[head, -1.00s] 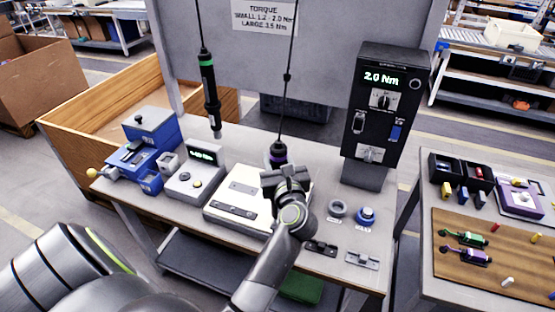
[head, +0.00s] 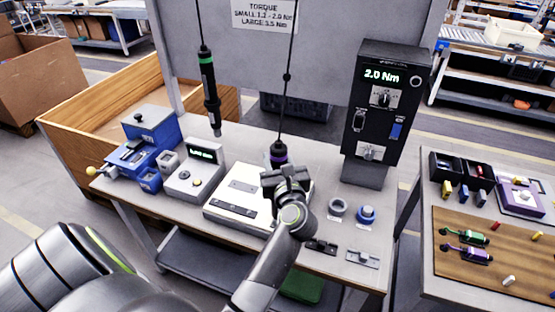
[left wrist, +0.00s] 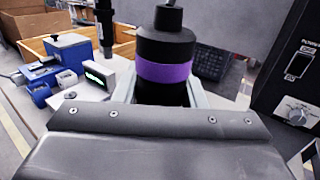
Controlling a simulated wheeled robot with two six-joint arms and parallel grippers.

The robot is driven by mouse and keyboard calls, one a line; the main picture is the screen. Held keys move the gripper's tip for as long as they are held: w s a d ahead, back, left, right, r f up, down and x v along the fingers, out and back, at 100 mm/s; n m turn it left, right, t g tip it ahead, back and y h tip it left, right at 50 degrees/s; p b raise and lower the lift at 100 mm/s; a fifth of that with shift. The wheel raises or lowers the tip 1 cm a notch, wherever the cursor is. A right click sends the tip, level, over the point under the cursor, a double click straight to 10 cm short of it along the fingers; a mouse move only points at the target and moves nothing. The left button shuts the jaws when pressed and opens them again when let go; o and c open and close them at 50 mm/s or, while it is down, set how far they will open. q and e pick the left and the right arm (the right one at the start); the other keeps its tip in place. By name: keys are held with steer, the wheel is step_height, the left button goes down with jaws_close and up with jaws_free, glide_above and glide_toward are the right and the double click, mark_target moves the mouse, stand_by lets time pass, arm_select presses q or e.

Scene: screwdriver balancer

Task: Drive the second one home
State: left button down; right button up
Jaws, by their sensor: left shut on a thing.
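My left gripper (head: 284,181) is shut on a black screwdriver with a purple band (head: 278,154), which hangs upright on a cable over the right part of the pale fixture (head: 238,213). The purple band (left wrist: 165,74) also shows close up in the left wrist view, above the gripper's body. The driver's tip and any screw under it are hidden behind my gripper and arm. A second driver with a green band (head: 207,75) hangs free to the left. A black torque unit (head: 384,105) reads 2.0 Nm. My right gripper is not in view.
A blue screw feeder (head: 150,128) and a grey display box (head: 195,178) stand left of the fixture. A grey ring (head: 338,207) and a blue knob-like part (head: 366,214) sit to the right. A sign (head: 264,14) is on the back panel.

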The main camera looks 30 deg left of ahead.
mark_target(280, 148)
arm_select(q)
steer(key=shift+f, duration=0.25)
steer(key=shift+w+a+r+p, duration=0.1)
steer(key=shift+r+p, duration=0.6)
steer(key=shift+p, duration=0.1)
steer(key=shift+r+p, duration=1.95)
steer(key=shift+r, duration=0.45)
